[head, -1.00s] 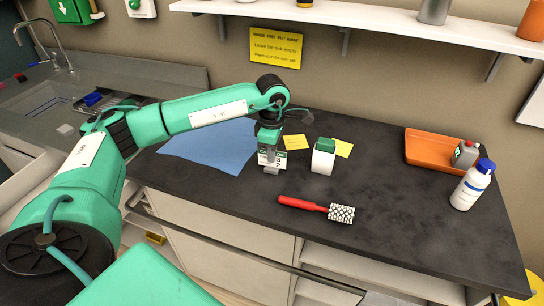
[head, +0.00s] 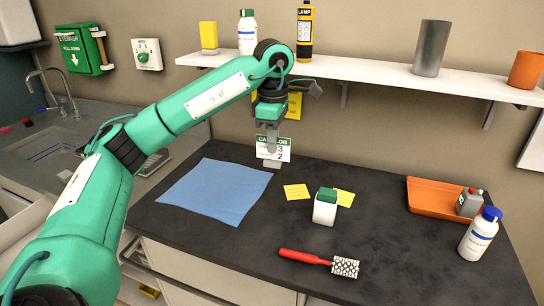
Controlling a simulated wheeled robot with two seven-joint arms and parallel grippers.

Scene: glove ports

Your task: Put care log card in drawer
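The care log card (head: 284,152) is white with a green header and large dark digits. My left gripper (head: 270,157) is shut on it and holds it upright above the back of the dark counter. The gripper's fingers hide part of the card's face. At the lower left, below the counter edge, an opening in the cabinet front shows a small yellow object (head: 149,290); I cannot tell whether this is the drawer. My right gripper is not in view.
On the counter (head: 400,255) are a blue cloth (head: 213,190), yellow notes (head: 297,191), a green-lidded white container (head: 325,208), a red-handled brush (head: 318,259), an orange tray (head: 432,200) and a blue-capped bottle (head: 479,236). A white shelf (head: 390,77) overhangs the back.

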